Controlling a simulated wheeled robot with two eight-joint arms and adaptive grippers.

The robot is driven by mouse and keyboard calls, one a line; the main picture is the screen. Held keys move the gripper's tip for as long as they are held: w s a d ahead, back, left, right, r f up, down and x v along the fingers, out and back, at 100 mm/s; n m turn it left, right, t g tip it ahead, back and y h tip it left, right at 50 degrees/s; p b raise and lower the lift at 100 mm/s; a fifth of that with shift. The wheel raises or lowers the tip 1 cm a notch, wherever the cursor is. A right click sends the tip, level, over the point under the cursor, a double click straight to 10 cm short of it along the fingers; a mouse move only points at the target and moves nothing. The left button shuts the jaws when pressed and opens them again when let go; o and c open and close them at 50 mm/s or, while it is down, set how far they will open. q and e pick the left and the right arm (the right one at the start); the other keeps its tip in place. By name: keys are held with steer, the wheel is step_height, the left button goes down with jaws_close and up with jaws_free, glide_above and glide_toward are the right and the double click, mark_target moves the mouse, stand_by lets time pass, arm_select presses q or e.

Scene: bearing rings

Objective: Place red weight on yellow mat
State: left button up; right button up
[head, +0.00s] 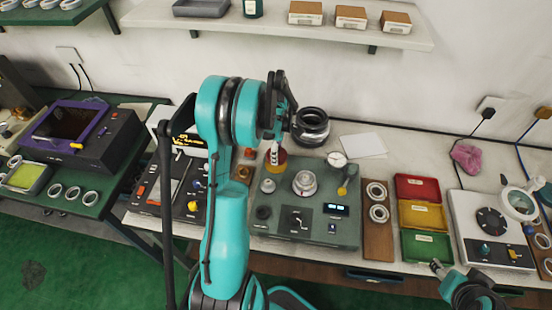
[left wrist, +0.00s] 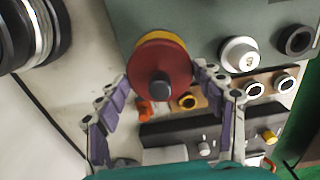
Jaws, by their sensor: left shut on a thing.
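The red weight (left wrist: 162,68) is a round red disc with a dark knob, between the fingers of my left gripper (left wrist: 165,85) in the left wrist view. My left gripper is shut on it. A yellow edge, which looks like the yellow mat (left wrist: 176,39), shows just beyond the weight's far rim. In the head view, my left gripper (head: 276,150) reaches down over the yellow mat (head: 270,168) at the back edge of the grey-green device. I cannot tell whether weight and mat touch. My right gripper (head: 480,290) is partly in view at the lower right; its jaws are unclear.
The grey-green device (head: 270,222) has knobs and a dial gauge (head: 338,159). Black rings (head: 311,125) stand behind it. A wooden board (head: 377,235) with metal rings and red, yellow and green trays (head: 418,188) lie to the right. White bench shows around the black rings.

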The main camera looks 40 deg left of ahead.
arm_select(q)
step_height(320, 180, down, 4)
steer(key=shift+a+r+b, duration=0.1)
steer(key=shift+r+b, duration=0.15)
steer(key=shift+b, duration=0.25)
steer(key=shift+f, duration=0.35)
steer(key=shift+f+b, duration=0.2)
steer(key=shift+b, duration=0.1)
steer(key=o, duration=1.8)
steer(key=shift+s, duration=0.1)
steer(key=shift+r, duration=0.1)
